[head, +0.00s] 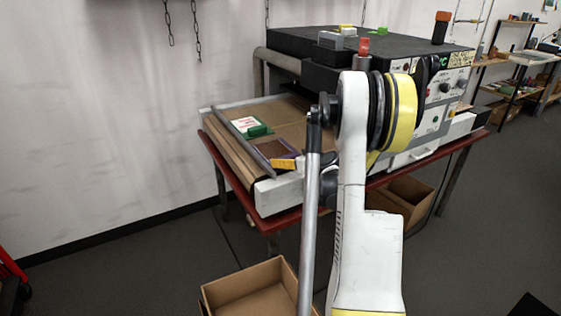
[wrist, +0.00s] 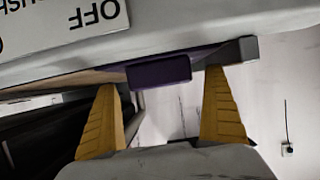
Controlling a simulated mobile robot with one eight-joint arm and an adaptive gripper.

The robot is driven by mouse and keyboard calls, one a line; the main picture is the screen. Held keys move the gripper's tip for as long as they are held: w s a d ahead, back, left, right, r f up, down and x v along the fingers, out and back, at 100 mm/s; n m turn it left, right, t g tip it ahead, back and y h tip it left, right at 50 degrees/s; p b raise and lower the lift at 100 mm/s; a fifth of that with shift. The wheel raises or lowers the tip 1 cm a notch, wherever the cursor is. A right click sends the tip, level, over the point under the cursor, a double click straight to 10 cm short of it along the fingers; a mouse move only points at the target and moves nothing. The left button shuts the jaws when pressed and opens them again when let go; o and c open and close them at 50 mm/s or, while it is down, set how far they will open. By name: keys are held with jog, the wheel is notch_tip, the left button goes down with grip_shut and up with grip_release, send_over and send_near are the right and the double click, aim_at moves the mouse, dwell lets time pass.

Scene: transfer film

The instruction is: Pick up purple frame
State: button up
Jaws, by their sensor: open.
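The purple frame (head: 272,152) lies flat on the brown bed of the machine, near its front corner. It has a thin purple rim around a brown middle. One yellow finger of my gripper (head: 285,163) shows at its near edge; the rest is hidden behind my arm. In the wrist view my gripper (wrist: 163,78) is open, with its two yellow fingers apart. A dark purple edge, apparently of the frame (wrist: 160,72), sticks out between the fingertips. I cannot tell whether either finger touches it.
A green and white item (head: 250,127) lies behind the frame. A grey metal bar (head: 240,145) runs along the bed beside both. The machine's black-topped body (head: 290,42) stands behind. An open cardboard box (head: 250,290) sits on the floor in front; another (head: 412,190) is under the table.

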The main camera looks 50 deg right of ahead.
jog(key=shift+w+d+f, duration=0.1)
jog(key=shift+w+f, duration=0.05)
jog(key=shift+w, duration=0.3)
jog(key=c, duration=1.3)
